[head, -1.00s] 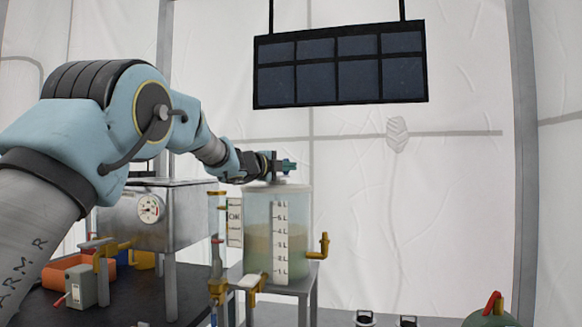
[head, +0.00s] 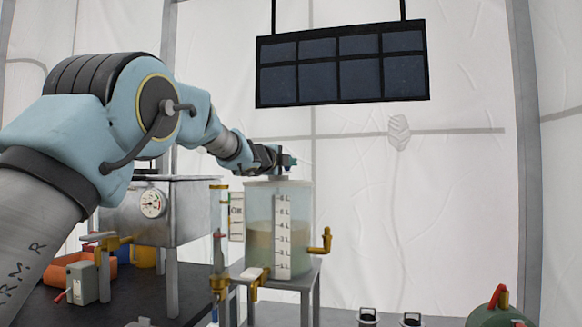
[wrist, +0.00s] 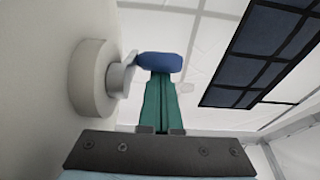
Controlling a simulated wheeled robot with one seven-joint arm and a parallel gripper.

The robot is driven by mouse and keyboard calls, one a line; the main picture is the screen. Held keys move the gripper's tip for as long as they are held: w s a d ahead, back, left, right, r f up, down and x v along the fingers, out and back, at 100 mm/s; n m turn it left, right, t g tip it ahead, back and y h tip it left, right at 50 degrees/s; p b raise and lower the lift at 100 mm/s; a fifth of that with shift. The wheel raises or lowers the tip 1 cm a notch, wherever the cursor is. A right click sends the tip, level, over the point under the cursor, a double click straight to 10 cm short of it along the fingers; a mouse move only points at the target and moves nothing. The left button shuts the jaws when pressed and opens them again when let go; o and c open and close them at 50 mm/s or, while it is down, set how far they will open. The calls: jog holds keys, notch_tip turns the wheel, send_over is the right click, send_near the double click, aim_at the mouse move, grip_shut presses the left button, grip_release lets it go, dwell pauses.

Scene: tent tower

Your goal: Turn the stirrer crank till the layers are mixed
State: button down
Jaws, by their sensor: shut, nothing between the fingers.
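The clear tank (head: 262,210) stands on a metal stand, with a litre scale on its front. My gripper (head: 290,160) is at the crank above the lid. In the wrist view its green fingers (wrist: 161,100) are shut together, their tips at the blue handle. Whether they touch it is unclear.
A metal box with a dial (head: 152,205) stands left of the tank. A brass tap (head: 321,242) sticks out at the tank's right, and a pipe (head: 218,240) stands at its left. A dark panel (head: 340,65) hangs above. The space right of the tank is open.

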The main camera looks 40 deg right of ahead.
jog(key=shift+f+n+t+b, duration=0.15)
jog(key=shift+n+t+b, duration=0.15)
jog(key=shift+t+b, duration=0.15)
jog(key=shift+w+d+n+t+y+b, duration=0.15)
jog(key=shift+n+t+y+b, duration=0.15)
jog(key=shift+t+y+b, duration=0.15)
jog(key=shift+w+b, duration=0.3)
jog(key=shift+b, duration=0.45)
jog(key=shift+w+b, duration=0.15)
jog(key=shift+b, duration=0.4)
jog(key=shift+n+t, duration=0.3)
jog(key=shift+t, duration=0.1)
jog(key=shift+n+t+y+b, duration=0.5)
jog(key=shift+t+y+b, duration=0.05)
jog(key=shift+t+b, duration=0.2)
